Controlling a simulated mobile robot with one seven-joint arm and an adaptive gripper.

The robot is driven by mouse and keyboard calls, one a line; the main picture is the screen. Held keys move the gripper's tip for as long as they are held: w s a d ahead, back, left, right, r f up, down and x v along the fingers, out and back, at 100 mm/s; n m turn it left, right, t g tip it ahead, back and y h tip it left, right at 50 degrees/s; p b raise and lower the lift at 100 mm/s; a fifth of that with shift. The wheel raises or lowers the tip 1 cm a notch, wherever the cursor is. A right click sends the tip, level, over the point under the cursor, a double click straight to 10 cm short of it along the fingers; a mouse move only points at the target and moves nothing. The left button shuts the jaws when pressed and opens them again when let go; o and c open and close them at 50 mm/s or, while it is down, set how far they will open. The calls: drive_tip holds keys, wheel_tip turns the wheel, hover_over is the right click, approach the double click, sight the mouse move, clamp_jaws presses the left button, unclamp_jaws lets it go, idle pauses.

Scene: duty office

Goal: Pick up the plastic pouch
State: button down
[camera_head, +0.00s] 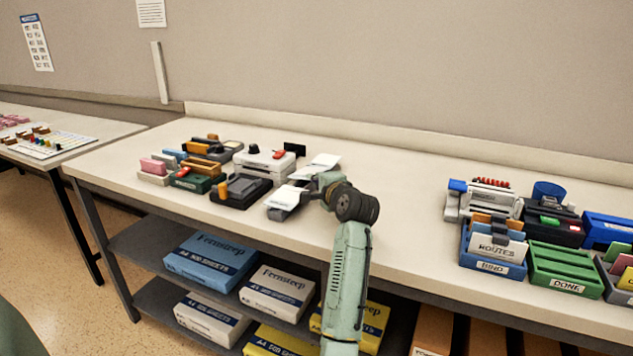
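My arm reaches in from the bottom, and my gripper (314,186) is at the desk, mostly hidden by my wrist. Its fingers are too small and covered to show whether they are open or shut. Two pale flat pieces lie close to it: one (322,161) just behind it, and one (286,197) in front and to the left, on a grey device. Either could be the plastic pouch; I cannot tell which. I cannot see whether my gripper touches either piece.
Left of my gripper stand a white machine (265,162), a black device (241,189) and a green card box (193,182). At right are a blue tray (489,267) and a green tray (566,270). The desk (410,215) is clear between. Paper boxes fill the shelf below.

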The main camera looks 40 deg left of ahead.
drive_tip(key=shift+f, duration=0.1)
drive_tip(key=r+p+v, duration=0.2)
drive_tip(key=v, duration=1.2)
drive_tip(key=shift+p, duration=0.4)
drive_tip(key=shift+s, duration=0.2)
